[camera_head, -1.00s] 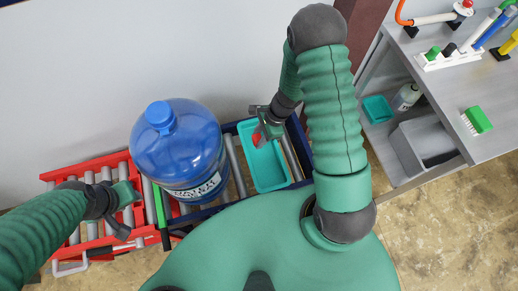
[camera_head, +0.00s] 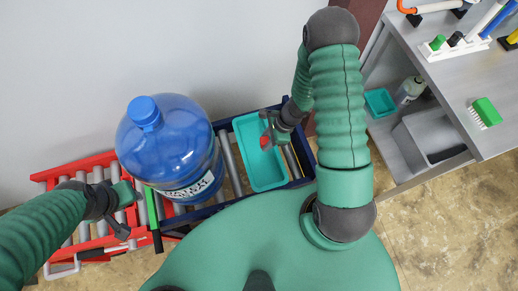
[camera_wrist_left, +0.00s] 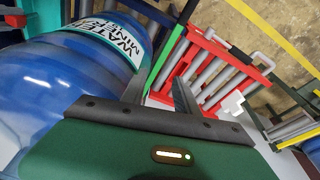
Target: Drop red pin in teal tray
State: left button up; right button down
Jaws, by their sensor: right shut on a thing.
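The teal tray (camera_head: 264,175) lies on the blue-framed roller conveyor, right of the big blue water jug (camera_head: 170,145). My right gripper (camera_head: 268,134) is over the upper right part of the tray, shut on the red pin (camera_head: 264,142). Only a small red part of the pin shows; the gripper hides the rest. I cannot tell how high the pin is above the tray floor. My left gripper (camera_head: 127,212) is left of the jug, over the red conveyor. In the left wrist view its two fingers (camera_wrist_left: 160,92) stand apart with nothing between them.
The red roller conveyor (camera_head: 95,160) adjoins the blue-framed conveyor (camera_head: 228,203) at left. At right stands a grey workbench (camera_head: 440,80) with a green brush (camera_head: 486,112). Its lower shelf holds another teal tray (camera_head: 380,103), a bottle (camera_head: 410,89) and a grey bin (camera_head: 425,140).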

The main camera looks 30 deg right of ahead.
jog(key=c, duration=1.1)
grip_release()
jog(key=shift+d, duration=0.1)
jog(key=shift+o, duration=0.7)
jog(key=shift+a+r, duration=0.2)
jog(key=shift+a, duration=0.35)
pick_arm(q)
jog(key=r+p, duration=0.3)
jog(key=shift+a+r+p, duration=0.2)
jog(key=shift+r+p, duration=0.15)
jog(key=shift+p, duration=0.05)
pick_arm(e)
jog(key=v, duration=1.6)
jog(key=shift+r, duration=0.35)
pick_arm(q)
jog(key=shift+d, duration=0.15)
pick_arm(e)
jog(key=shift+d, duration=0.2)
